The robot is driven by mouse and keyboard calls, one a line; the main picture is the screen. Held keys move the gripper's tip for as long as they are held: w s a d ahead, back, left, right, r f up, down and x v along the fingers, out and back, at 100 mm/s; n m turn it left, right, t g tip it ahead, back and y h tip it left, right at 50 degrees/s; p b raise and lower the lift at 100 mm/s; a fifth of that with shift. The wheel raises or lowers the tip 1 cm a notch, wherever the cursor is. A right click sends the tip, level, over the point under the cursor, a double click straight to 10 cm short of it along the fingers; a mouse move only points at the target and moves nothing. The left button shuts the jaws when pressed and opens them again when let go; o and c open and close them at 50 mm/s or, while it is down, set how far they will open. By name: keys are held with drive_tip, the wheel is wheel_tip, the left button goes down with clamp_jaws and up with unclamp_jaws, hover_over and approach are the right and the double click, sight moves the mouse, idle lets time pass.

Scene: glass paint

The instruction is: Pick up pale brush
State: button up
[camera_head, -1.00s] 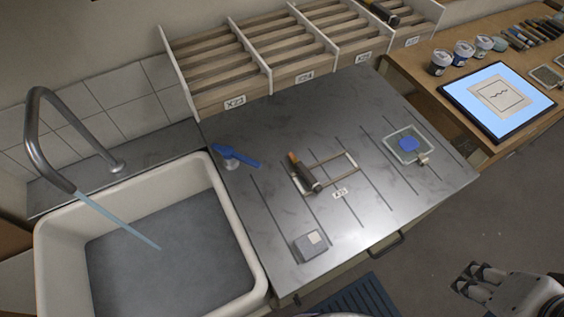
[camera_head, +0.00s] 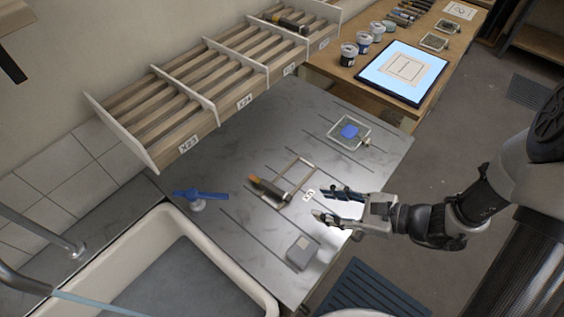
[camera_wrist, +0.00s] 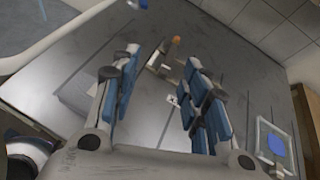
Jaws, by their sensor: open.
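My gripper (camera_head: 322,204) is open and empty above the right front part of the metal bench, its fingers pointing left. In the wrist view the two blue-padded fingers (camera_wrist: 160,68) are spread wide with nothing between them. A dark tool with an orange end (camera_head: 268,188) lies across a thin pale frame (camera_head: 302,170) on the bench, left of my gripper and apart from it. It also shows in the wrist view (camera_wrist: 161,57), beyond the fingers. Several brush-like tools (camera_head: 406,14) lie on the wooden table at the back; I cannot tell which is the pale brush.
A grey block (camera_head: 302,253) is on the bench below my gripper. A glass tray with a blue piece (camera_head: 365,141), a blue-handled tool (camera_head: 205,195) and a sink (camera_head: 240,285) are nearby. A slatted rack (camera_head: 185,145) lines the wall. Jars and a lit panel (camera_head: 435,75) stand on the wooden table.

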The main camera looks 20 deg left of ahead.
drive_tip(key=f+m, duration=0.1)
drive_tip(key=w+f+m+t, duration=0.1)
drive_tip(key=f, duration=0.1)
drive_tip(key=f+m, duration=0.1)
drive_tip(key=f, duration=0.1)
drive_tip(key=shift+w+a+t, duration=0.1)
drive_tip(key=shift+w+t, duration=0.2)
drive_tip(key=shift+t, duration=0.1)
drive_tip(key=b, duration=0.2)
approach(277, 190)
drive_tip(key=x, duration=0.3)
drive_tip(key=shift+a+f, duration=0.3)
drive_tip(key=shift+b+x, duration=0.65)
drive_tip(key=shift+x, duration=2.3)
drive_tip(key=shift+r, duration=0.2)
drive_tip(key=shift+c, duration=0.2)
clamp_jaws()
